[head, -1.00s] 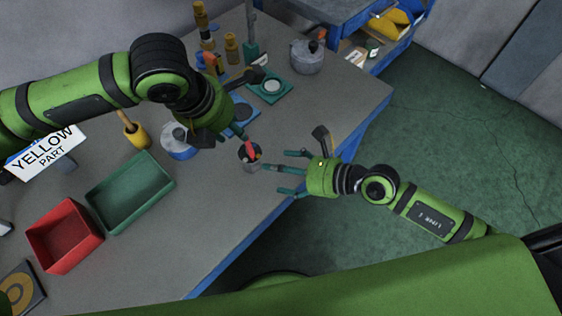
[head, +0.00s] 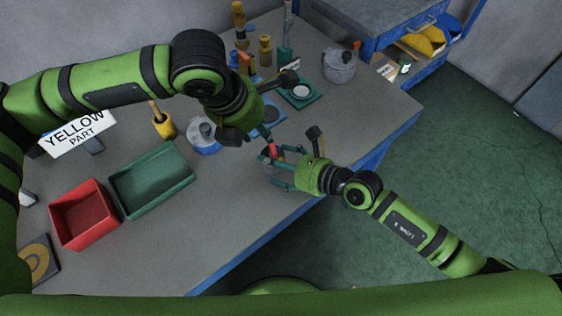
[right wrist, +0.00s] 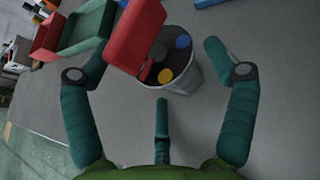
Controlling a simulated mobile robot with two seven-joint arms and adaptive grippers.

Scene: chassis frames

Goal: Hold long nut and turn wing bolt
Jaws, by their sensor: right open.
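A grey cylinder (right wrist: 181,72), which looks like the long nut, stands upright on the bench with blue and yellow discs on its top. A red winged piece (right wrist: 137,35), which looks like the wing bolt, rises from its top; it also shows in the head view (head: 271,151). My right gripper (head: 281,171) is open beside the cylinder at the bench's front edge. In the right wrist view its fingers (right wrist: 158,75) spread to either side of the cylinder, apart from it. My left gripper (head: 262,125) hangs just above and behind the red piece, its fingers spread.
A green tray (head: 153,205) and a red bin (head: 82,240) stand at the left. A blue-based grey part (head: 205,145), green fixture (head: 312,99) and grey pot (head: 340,72) stand behind. The bench (head: 235,205) is clear in front of the tray.

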